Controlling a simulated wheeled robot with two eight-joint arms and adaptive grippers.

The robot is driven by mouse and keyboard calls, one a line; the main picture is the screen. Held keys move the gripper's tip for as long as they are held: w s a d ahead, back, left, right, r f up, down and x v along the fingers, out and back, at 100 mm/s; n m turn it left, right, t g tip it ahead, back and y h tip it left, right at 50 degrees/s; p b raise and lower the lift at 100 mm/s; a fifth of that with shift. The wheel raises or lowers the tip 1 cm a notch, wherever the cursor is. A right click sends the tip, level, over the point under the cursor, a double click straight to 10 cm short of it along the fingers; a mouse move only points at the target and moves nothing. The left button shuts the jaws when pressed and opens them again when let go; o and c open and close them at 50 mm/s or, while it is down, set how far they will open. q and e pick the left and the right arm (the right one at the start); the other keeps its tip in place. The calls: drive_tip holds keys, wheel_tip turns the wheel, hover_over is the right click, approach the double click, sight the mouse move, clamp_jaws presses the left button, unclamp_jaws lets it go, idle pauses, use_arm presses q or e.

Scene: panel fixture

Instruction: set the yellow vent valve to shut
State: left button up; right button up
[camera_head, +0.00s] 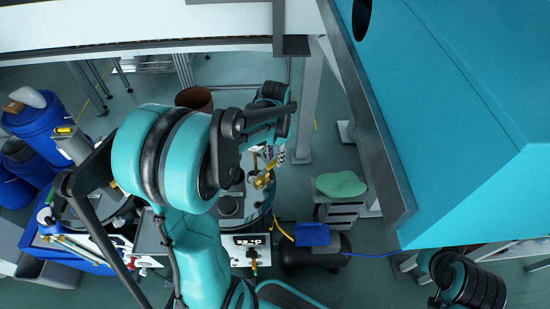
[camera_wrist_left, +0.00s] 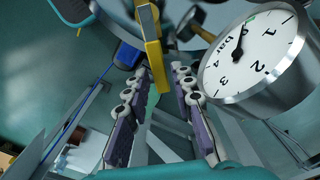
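The yellow vent valve shows as a yellow lever (camera_wrist_left: 152,48) in the upper middle of the left wrist view, and as a small yellow part (camera_head: 263,181) near the middle of the head view. My left gripper (camera_wrist_left: 158,78) is open, its two padded fingers apart. The lever's lower end lies at the gap between the fingertips; I cannot tell whether it touches them. In the head view the left gripper (camera_head: 279,154) is small and partly hidden by its own arm, just above the yellow part. My right gripper is not in view.
A round pressure gauge (camera_wrist_left: 255,60) marked in bar sits close to the right finger. A panel with a switch box (camera_head: 247,249) stands below the valve. Blue barrels (camera_head: 36,118) stand at left, and a large teal housing (camera_head: 460,110) fills the right. A green seat (camera_head: 341,185) stands between.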

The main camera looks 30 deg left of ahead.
use_arm(q)
drive_tip(key=shift+f, duration=0.15)
clamp_jaws()
drive_tip(key=shift+d+m, duration=0.15)
drive_tip(key=shift+m, duration=0.15)
drive_tip(key=s+d+m+p, duration=0.1)
drive_tip(key=s+m, duration=0.3)
drive_tip(key=m, duration=0.4)
drive_tip(key=s+d+m+p, duration=0.1)
drive_tip(key=s+d+m, duration=0.2)
drive_tip(key=m, duration=0.6)
drive_tip(key=shift+s+d+m, duration=0.3)
drive_tip(key=shift+s, duration=0.15)
idle(0.3)
unclamp_jaws()
